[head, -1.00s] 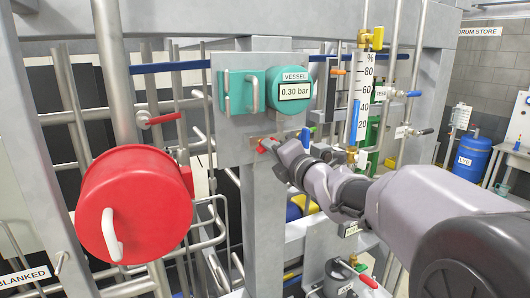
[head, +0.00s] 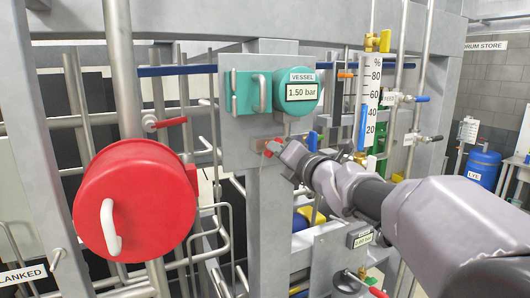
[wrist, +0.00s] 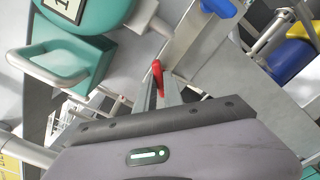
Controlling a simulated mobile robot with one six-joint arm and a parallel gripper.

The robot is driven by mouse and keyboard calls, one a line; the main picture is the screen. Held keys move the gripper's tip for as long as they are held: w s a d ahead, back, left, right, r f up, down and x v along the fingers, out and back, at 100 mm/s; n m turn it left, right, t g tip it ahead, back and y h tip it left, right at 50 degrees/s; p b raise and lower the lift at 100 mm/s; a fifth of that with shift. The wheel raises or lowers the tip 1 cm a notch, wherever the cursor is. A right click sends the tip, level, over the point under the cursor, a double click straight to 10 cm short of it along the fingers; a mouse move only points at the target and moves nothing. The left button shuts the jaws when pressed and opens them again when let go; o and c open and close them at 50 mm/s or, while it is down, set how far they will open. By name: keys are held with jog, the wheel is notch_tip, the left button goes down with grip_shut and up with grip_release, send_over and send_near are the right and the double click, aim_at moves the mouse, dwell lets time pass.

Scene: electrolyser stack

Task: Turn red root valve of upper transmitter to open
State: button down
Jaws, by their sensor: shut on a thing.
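The upper transmitter (head: 300,92) is a teal housing on a grey plate, and its display reads VESSEL 1.50 bar. It also shows at the top left of the wrist view (wrist: 75,60). The red root valve handle (wrist: 157,78) sits just below it, at the lower part of the plate. In the head view only a small red part of the handle (head: 268,152) shows beside my gripper (head: 276,150). In the wrist view my gripper (wrist: 160,93) is shut on the red handle. The valve body is mostly hidden by my gripper.
A large red round cover (head: 135,200) with a white handle stands at the left. Another red-handled valve (head: 170,121) is on a pipe above it. A level gauge (head: 372,85) with blue-handled valves stands right of the transmitter. Pipes and grey frame members crowd the area.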

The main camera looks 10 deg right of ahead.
jog(key=n+b, duration=0.4)
jog(key=shift+n, duration=0.3)
dwell(0.4)
jog(key=n+b, duration=0.4)
jog(key=shift+f, duration=0.1)
jog(key=c, duration=1.3)
grip_release()
